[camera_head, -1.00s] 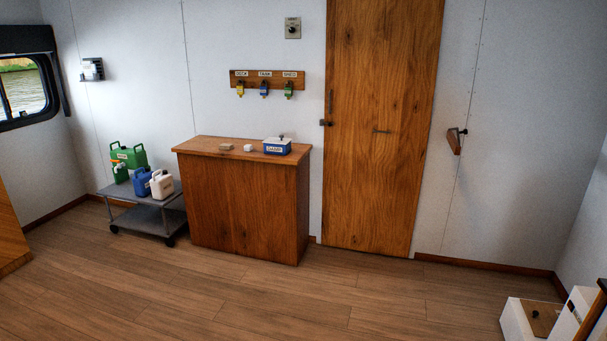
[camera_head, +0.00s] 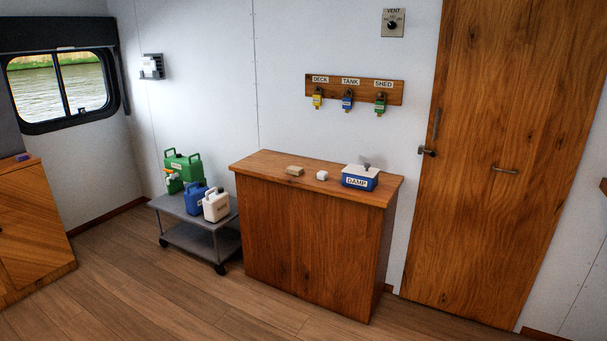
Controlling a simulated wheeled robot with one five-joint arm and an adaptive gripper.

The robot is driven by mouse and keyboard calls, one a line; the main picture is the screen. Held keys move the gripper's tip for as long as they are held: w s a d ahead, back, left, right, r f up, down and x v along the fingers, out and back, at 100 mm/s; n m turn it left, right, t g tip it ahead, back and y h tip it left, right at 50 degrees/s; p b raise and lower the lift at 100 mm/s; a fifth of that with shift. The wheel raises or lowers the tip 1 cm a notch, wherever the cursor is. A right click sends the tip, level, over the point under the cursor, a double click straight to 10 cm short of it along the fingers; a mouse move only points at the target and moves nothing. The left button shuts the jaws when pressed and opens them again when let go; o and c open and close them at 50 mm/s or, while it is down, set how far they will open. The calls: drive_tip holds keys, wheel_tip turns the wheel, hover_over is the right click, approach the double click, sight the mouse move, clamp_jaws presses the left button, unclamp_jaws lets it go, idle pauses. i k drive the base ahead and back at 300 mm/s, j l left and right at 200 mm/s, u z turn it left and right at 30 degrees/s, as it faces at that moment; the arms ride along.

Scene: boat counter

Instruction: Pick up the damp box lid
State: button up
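The damp box (camera_head: 357,182) is blue with a white label reading DAMP. It stands near the right end of the wooden counter (camera_head: 310,222). My gripper is not in view.
A grey trolley (camera_head: 203,225) with several jugs stands left of the counter. A key rack (camera_head: 354,89) hangs above; a wooden door (camera_head: 505,150) is at right. The floor in front is clear.

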sight(366, 171)
drive_tip(key=i+u, duration=0.1)
drive_tip(key=i, duration=0.5)
drive_tip(key=i+l, duration=0.15)
drive_tip(key=i, duration=0.45)
drive_tip(key=i+u, duration=0.15)
drive_tip(key=i, duration=0.45)
drive_tip(key=i+l+u, duration=0.2)
drive_tip(key=i+u, duration=0.25)
drive_tip(key=i+l+u, duration=1)
drive_tip(key=l+u, duration=0.1)
drive_tip(key=l, duration=0.2)
drive_tip(key=i, duration=0.1)
